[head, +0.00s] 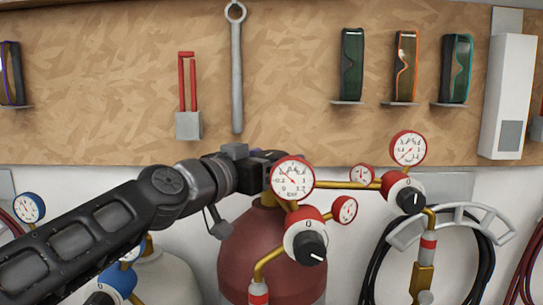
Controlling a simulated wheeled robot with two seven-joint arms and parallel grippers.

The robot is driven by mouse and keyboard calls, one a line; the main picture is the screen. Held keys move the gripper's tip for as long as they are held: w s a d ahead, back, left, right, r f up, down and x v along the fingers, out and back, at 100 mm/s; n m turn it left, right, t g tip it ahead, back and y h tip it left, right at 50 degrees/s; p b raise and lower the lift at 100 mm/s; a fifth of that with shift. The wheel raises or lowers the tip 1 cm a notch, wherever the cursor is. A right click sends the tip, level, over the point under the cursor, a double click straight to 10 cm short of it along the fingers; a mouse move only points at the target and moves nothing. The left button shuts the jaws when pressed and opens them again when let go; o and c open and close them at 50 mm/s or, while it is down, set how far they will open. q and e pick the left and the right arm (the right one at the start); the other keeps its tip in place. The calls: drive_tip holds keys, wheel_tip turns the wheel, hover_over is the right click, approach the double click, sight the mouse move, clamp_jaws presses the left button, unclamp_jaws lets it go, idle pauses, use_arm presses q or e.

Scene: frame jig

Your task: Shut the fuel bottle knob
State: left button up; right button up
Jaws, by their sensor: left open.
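The red fuel bottle (235,250) stands at lower centre, with brass fittings and regulators at its top. A red and white regulator with a black knob (311,249) sits in front of it. My left arm comes in from the left, and my left gripper (266,165) is at the bottle's top, partly hidden behind a round white-faced gauge (292,181). The gripper is open. I cannot make out the bottle's own valve knob, nor whether the jaws are around it or touching it. My right gripper does not show.
A second regulator (405,191) with gauges is to the right, joined by a brass pipe (345,185). A hose holder (455,220) with black hose is at right. A pale bottle (165,275) with blue regulator is at left. Tools and goggles hang on the board (290,80).

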use_arm(q)
drive_tip(key=shift+c, duration=0.4)
drive_tip(key=c, duration=1.3)
